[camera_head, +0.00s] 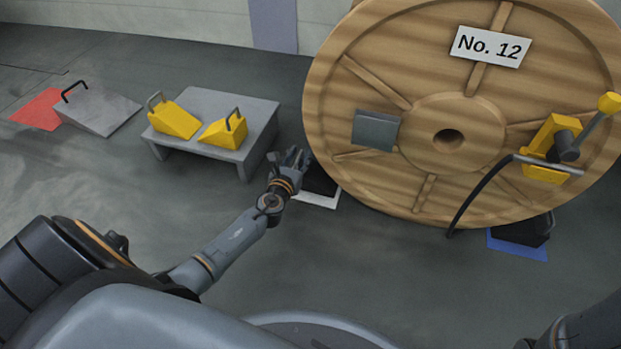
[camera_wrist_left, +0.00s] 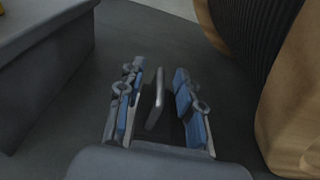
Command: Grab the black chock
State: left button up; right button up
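A black chock (camera_head: 320,182) lies on a white mat (camera_head: 317,201) at the left foot of the wooden reel. My left gripper (camera_head: 291,158) is above its left side and hides part of it. In the left wrist view the gripper (camera_wrist_left: 158,108) is open, with a finger on each side of the chock's grey handle (camera_wrist_left: 155,112). I cannot tell whether either finger touches it. A second black chock (camera_head: 522,232) sits on a blue mat (camera_head: 518,247) at the reel's right foot. Part of my right arm shows at bottom right; its gripper is not visible.
The large wooden reel (camera_head: 400,75) marked No. 12 stands beside my left gripper. A low grey table (camera_head: 225,104) with two yellow chocks (camera_head: 174,121) is left of it. The floor in front is clear.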

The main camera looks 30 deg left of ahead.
pick_arm(q)
grip_shut()
jog(key=shift+r, duration=0.15)
dwell(0.4)
